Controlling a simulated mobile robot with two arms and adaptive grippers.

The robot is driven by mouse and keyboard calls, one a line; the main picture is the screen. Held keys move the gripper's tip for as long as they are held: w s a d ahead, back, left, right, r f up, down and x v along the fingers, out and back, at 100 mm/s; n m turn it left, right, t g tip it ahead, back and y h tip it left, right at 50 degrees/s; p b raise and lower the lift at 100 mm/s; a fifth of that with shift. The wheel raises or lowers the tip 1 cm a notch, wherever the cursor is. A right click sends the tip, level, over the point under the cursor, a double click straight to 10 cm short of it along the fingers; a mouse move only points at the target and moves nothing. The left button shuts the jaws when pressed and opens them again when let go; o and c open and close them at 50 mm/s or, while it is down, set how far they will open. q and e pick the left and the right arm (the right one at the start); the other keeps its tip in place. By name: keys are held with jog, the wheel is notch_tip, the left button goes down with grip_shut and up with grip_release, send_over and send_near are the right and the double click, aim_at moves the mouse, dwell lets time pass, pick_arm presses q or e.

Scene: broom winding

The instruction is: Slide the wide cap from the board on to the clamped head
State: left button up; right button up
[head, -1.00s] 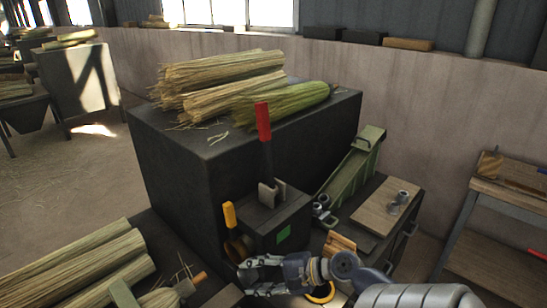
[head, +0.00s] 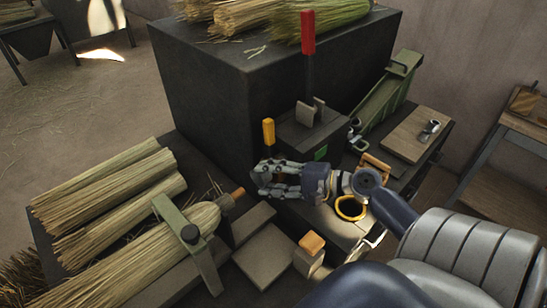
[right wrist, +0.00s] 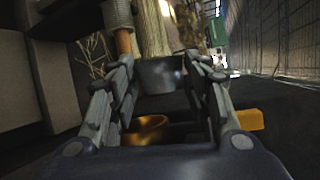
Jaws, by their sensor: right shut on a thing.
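The clamped head (head: 140,255) is a straw broom head lying under a green clamp (head: 180,225) at the lower left. Its orange-brown wooden end (head: 238,192) points right, towards my right gripper. My right gripper (head: 260,180) reaches in from the right, level above the bench, its tips a little short of that end. In the right wrist view its fingers are shut on a grey metal cap (right wrist: 160,75), held apart from the wooden end (right wrist: 123,42). In the head view the fingers hide the cap. The board (head: 412,142) is at the right. My left gripper is out of view.
Small metal parts (head: 431,128) stand on the board. A dark block with a red lever (head: 308,45) and a yellow-handled lever (head: 268,130) stand behind my gripper. A yellow ring (head: 350,208) lies below my wrist. Straw bundles (head: 100,185) lie behind the clamped head.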

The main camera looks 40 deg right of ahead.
jog(key=shift+w+f+b, duration=0.3)
jog(key=shift+f+b, duration=0.1)
jog(key=shift+f, duration=0.15)
jog(key=shift+w+f, duration=0.2)
jog(key=shift+f, duration=0.05)
jog(key=shift+w+f+b, duration=0.25)
jog(key=shift+f+b, duration=0.1)
jog(key=shift+b, duration=0.25)
jog(key=shift+w+a+f+b, duration=0.1)
jog(key=shift+w+f+b, duration=0.2)
jog(key=shift+f+b, duration=0.15)
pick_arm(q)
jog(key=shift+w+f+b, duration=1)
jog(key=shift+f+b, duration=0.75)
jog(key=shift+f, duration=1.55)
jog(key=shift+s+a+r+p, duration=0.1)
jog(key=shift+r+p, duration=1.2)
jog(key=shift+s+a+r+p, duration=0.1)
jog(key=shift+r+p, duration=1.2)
pick_arm(e)
jog(key=w+a+f, duration=0.1)
jog(key=a+f, duration=0.2)
jog(key=a, duration=0.5)
jog(key=shift+w+a+f, duration=0.2)
jog(key=shift+w, duration=0.05)
